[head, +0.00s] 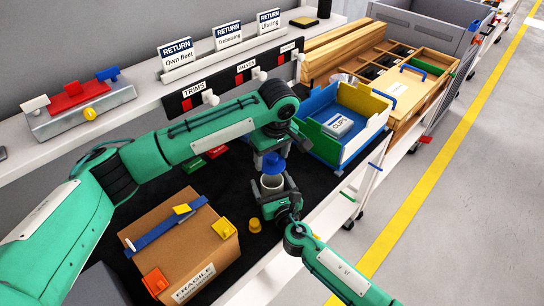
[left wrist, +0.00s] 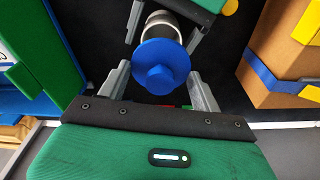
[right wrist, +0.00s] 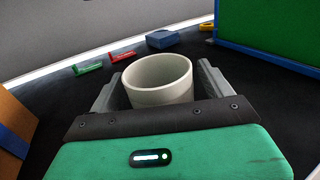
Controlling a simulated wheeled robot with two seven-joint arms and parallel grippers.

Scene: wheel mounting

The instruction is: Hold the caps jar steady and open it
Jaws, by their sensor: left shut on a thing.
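The blue cap (head: 272,164) is between the fingers of my left gripper (head: 271,157). The left wrist view shows the blue cap (left wrist: 160,66) with a finger on each side, and my left gripper is shut on it. The whitish jar (head: 272,182) is just below the cap. In the right wrist view the jar (right wrist: 158,80) is open at the top, with no cap on its rim. My right gripper (right wrist: 160,85) has one finger on each side of the jar and appears shut on it. The jar's bottom is hidden in the right wrist view.
A cardboard box (head: 180,250) with a blue strap stands left of the jar. A small yellow piece (head: 254,226) lies on the black mat. A blue, green and yellow CLIPS bin (head: 345,115) stands behind right. A shelf with labelled signs runs along the back.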

